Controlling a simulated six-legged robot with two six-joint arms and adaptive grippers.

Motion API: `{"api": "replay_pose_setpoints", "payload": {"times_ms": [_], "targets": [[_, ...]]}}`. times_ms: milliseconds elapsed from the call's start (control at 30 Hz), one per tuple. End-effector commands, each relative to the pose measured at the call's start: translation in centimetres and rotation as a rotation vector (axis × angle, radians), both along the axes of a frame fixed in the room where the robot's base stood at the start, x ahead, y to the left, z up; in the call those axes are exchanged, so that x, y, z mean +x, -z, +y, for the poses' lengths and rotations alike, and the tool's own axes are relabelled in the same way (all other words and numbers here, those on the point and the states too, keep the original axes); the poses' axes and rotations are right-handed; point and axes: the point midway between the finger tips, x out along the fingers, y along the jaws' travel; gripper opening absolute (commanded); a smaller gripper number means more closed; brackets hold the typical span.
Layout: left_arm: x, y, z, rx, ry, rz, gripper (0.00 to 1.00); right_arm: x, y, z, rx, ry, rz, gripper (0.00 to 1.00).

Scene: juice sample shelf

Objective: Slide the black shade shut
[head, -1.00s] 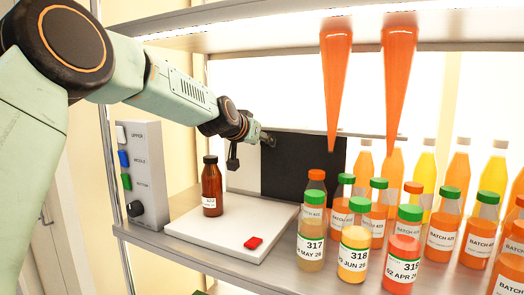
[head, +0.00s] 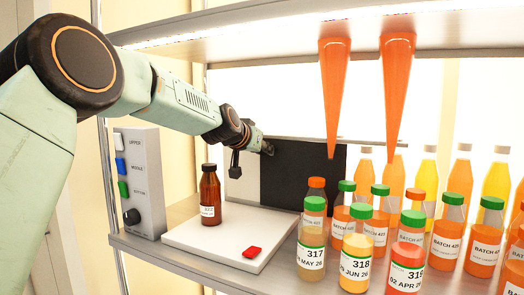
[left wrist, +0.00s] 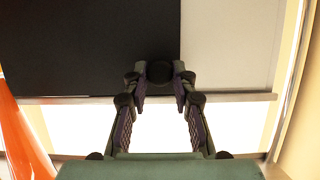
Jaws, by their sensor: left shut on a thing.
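The black shade (head: 308,178) is a flat dark panel behind the shelf, beside a pale panel (head: 246,180) on its left. In the left wrist view the black shade (left wrist: 85,45) fills the upper left and the pale panel (left wrist: 228,45) the upper right. My left gripper (head: 268,148) is at the shade's upper left edge. In the wrist view its fingers (left wrist: 159,78) close on a dark round knob (left wrist: 159,71) at the shade's edge. The fingers hide the knob in the head view. My right gripper is not in view.
A brown bottle (head: 210,195) stands on a white platform (head: 205,238) with a red button (head: 252,252). A grey control box (head: 143,180) is left. Several juice bottles crowd the right, below two orange cones (head: 334,90). One cone (left wrist: 22,135) shows in the wrist view.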

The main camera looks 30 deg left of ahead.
Motion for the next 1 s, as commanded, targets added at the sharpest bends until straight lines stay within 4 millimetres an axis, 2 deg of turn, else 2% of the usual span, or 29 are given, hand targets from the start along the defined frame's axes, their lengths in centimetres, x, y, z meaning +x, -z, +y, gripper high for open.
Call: {"api": "replay_pose_setpoints", "payload": {"times_ms": [33, 200, 667, 1000], "targets": [[0.0, 0.1, 0.0, 0.0, 0.0, 0.001, 0.14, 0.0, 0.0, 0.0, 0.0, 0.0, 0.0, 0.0], [0.0, 0.1, 0.0, 0.0, 0.0, 0.001, 0.0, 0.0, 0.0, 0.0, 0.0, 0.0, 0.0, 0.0], [0.0, 0.1, 0.2, -0.001, 0.0, 0.002, 0.0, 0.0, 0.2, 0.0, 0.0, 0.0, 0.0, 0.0], [-0.2, 0.3, 4.0, -0.002, -0.001, -0.001, 0.0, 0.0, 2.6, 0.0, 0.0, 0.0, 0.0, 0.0]]}}
